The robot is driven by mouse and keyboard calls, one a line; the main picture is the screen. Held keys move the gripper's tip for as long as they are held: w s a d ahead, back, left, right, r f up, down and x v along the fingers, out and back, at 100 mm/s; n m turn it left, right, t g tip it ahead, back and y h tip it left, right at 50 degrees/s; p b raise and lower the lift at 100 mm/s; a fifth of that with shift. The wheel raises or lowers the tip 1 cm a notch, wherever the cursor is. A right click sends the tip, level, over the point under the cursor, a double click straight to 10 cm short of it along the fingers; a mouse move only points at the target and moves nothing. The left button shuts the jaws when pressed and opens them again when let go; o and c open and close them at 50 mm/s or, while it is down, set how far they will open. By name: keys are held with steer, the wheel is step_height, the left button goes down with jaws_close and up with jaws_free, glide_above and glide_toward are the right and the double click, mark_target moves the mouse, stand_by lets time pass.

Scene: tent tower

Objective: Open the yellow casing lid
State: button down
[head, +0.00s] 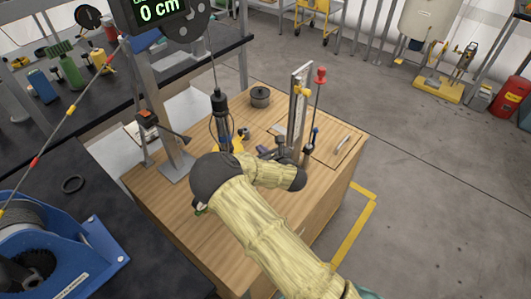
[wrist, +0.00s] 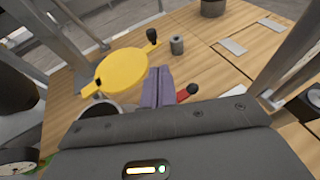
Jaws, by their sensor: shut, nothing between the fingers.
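The yellow casing lid (wrist: 122,70) is a flat disc with a black knob (wrist: 152,36) at its far edge. In the wrist view it lies beyond a round grey casing mouth (wrist: 98,111), joined near its rim, and looks swung off it; my wrist hides part of the mouth. In the head view only a bit of yellow (head: 238,145) shows behind my arm. My gripper (wrist: 157,86) is shut and empty, just right of the lid's near edge; I cannot tell whether it touches. In the head view my arm mostly hides it.
A red-knobbed lever (wrist: 187,93) stands right of my fingers. A small grey cylinder (wrist: 176,45) and a dark pot (head: 260,97) are on the wooden top (head: 180,218). A probe (head: 221,115) hangs over it on a cable. An upright scale (head: 299,105) and red-topped rod (head: 320,77) stand at right.

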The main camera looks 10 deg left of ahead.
steer(key=shift+v, duration=1.2)
steer(key=shift+w+d, duration=0.1)
